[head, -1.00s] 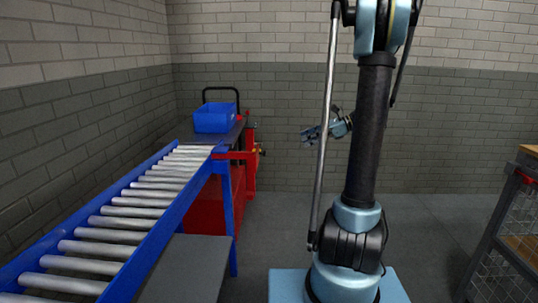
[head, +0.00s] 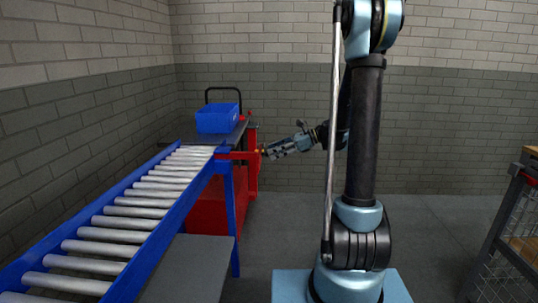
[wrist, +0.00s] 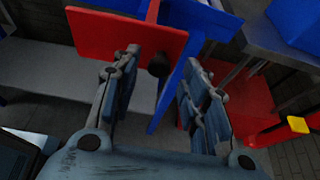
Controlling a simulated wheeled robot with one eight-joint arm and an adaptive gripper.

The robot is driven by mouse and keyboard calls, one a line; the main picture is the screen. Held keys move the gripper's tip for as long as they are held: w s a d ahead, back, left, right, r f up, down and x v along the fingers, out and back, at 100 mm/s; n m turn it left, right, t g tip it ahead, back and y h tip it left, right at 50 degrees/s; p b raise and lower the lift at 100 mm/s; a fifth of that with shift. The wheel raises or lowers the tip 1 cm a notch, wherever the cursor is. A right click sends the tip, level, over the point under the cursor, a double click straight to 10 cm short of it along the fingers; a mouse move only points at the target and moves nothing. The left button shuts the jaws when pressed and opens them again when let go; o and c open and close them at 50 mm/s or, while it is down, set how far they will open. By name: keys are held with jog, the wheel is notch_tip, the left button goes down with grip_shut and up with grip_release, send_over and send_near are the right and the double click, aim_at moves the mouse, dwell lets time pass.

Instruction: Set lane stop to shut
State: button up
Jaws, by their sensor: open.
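The lane stop appears to be the red plate (wrist: 100,36) with a dark round knob (wrist: 158,66) in the wrist view. The plate is beside a blue conveyor post. In the head view, red parts (head: 238,156) show at the far end of the roller lane, but the plate's face and knob are hard to make out there. My gripper (wrist: 162,76) is open, with the knob showing between its two fingers. In the head view, my gripper (head: 270,151) points left at the red parts. Whether the fingers touch the knob cannot be told.
The roller conveyor (head: 150,207) with blue rails runs along the left. A blue bin (head: 217,119) rests on a dark surface behind its end. A yellow piece (wrist: 298,125) shows at the right in the wrist view. A mesh-sided rack (head: 503,230) stands at right; open floor lies between.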

jog(key=shift+x, duration=1.2)
grip_shut()
